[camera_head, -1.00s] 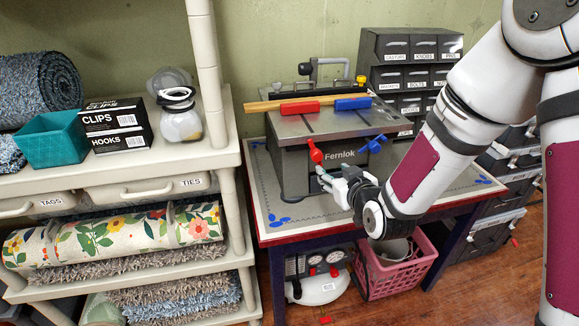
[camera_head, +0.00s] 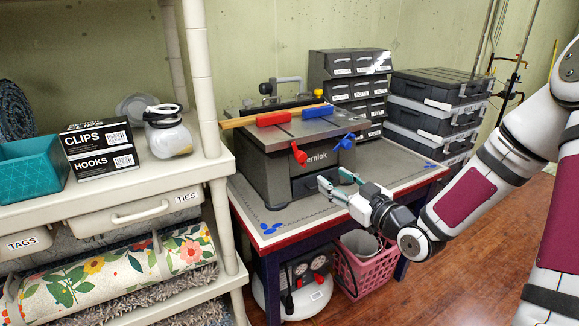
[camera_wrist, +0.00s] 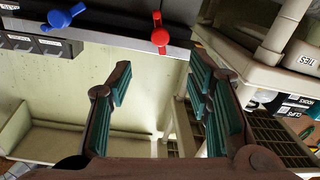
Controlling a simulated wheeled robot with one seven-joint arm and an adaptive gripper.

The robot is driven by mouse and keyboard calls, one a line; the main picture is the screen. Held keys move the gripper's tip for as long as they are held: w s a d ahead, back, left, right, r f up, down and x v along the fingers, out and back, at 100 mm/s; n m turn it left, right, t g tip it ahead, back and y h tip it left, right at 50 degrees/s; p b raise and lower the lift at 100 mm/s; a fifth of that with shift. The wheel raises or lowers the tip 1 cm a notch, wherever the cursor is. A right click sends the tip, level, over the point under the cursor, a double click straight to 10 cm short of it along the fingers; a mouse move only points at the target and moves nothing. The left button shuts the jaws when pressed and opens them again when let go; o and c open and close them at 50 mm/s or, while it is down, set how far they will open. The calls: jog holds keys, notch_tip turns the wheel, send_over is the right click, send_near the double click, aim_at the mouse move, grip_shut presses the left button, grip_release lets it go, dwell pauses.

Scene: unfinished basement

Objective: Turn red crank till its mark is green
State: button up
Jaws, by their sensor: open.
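The red crank (camera_head: 299,154) sits on the front of the grey Fernlok machine (camera_head: 270,172), left of the blue crank (camera_head: 347,140). My gripper (camera_head: 333,182) is open and empty. It is in front of and below the cranks, apart from both. In the wrist view the red crank (camera_wrist: 160,35) is beyond the open fingers (camera_wrist: 160,82), above the gap between them, and the blue crank (camera_wrist: 62,17) is at the upper left. I cannot make out a mark or its colour in either view.
The machine stands on a red-edged table (camera_head: 400,188). A red block (camera_head: 273,118) and a blue block (camera_head: 318,111) are on its top by a wooden strip. A shelf unit (camera_head: 150,190) stands close on the left. A pink basket (camera_head: 358,272) is below the table.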

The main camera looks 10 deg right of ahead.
aim_at(303, 158)
jog(key=b+x, duration=0.1)
jog(key=x, duration=1.2)
jog(key=shift+w+a, duration=0.15)
jog(key=shift+w, duration=0.25)
grip_shut()
